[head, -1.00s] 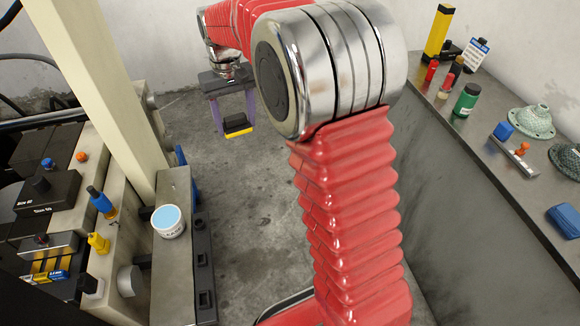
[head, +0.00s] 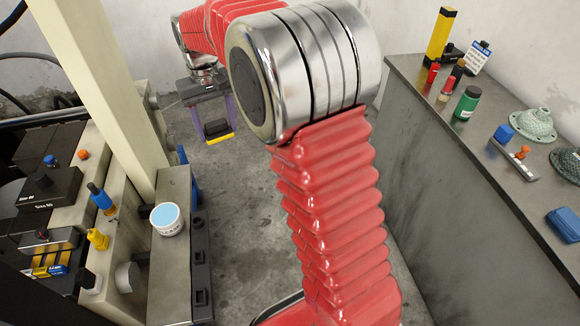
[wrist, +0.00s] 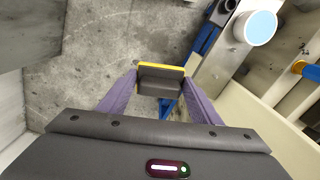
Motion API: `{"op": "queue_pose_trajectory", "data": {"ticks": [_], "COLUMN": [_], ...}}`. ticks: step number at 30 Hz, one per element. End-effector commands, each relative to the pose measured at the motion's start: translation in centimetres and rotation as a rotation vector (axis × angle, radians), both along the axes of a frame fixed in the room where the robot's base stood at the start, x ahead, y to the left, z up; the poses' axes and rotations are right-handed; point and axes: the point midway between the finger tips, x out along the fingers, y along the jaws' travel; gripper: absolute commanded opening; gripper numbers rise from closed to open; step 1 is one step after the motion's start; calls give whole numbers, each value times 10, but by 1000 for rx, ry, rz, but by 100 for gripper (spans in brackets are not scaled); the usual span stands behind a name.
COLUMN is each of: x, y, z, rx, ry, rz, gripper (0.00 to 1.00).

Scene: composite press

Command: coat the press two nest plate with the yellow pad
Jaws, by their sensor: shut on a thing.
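My gripper (head: 217,124) is shut on the yellow pad (head: 220,138), a black block with a yellow face at its lower side. The pad hangs in the air over the concrete floor, to the right of the press bench. In the wrist view the pad (wrist: 161,69) sits between the two purple fingers of my gripper (wrist: 160,85), with its yellow edge facing away. A white tub with light blue contents (head: 167,218) stands on the bench ledge, also at the top right of the wrist view (wrist: 256,26). I cannot make out the press two nest plate.
A cream press column (head: 105,85) rises at the left. A grey counter (head: 440,130) at the right carries bottles, green domed parts and a yellow post. The floor between is clear.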

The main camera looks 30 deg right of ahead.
Motion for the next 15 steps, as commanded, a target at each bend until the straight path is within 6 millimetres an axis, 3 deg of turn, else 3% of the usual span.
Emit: {"op": "queue_pose_trajectory", "data": {"ticks": [10, 15], "x": [-1, -11], "y": [-3, -27], "z": [0, 2], "rx": [0, 0], "ry": [-1, -1], "rz": [-4, -36], "gripper": [33, 33]}}
